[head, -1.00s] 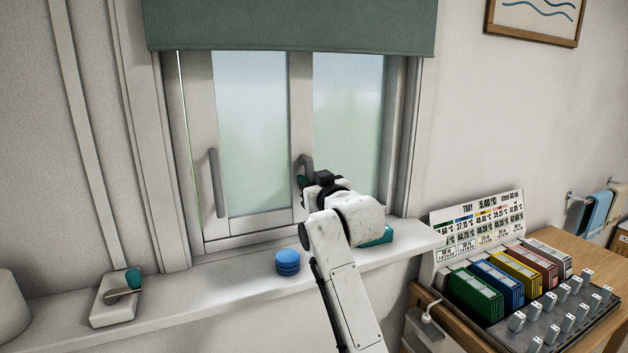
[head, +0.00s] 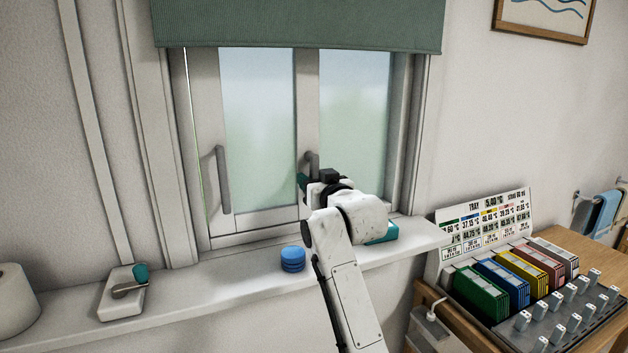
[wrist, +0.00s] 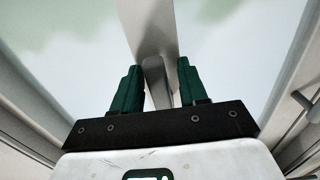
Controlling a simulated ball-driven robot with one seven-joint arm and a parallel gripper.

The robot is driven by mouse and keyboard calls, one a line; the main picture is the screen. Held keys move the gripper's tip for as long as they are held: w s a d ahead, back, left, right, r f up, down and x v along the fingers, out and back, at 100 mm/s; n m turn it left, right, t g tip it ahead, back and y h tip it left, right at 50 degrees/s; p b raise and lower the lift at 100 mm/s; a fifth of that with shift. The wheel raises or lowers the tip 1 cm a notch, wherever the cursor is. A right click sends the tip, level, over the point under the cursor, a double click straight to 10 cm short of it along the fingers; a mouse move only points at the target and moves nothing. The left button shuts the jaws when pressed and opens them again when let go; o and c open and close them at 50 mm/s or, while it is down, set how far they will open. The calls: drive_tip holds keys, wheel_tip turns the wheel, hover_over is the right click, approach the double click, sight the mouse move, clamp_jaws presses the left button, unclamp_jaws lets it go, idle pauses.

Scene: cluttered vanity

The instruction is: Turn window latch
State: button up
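The window latch handle (head: 313,160) is a grey lever on the middle frame post of the window. In the wrist view the handle (wrist: 155,82) stands between my two green fingers. My gripper (wrist: 159,88) is open, with one finger on each side of the handle; the left finger looks very near it and a small gap shows at the right. Whether either finger touches it I cannot tell. In the head view my gripper (head: 303,181) is at the handle's lower part, and my wrist hides much of it.
A second grey handle (head: 222,180) is on the left sash. The sill (head: 215,283) holds a blue round stack (head: 292,259), a teal item (head: 384,232) behind my arm, and a small lever box (head: 122,300). A desk with colored racks (head: 525,271) stands at right.

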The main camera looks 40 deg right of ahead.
drive_tip(key=shift+o, duration=0.2)
drive_tip(key=shift+s, duration=0.15)
drive_tip(key=b+v, duration=0.2)
drive_tip(key=v, duration=0.8)
drive_tip(key=shift+s, duration=0.25)
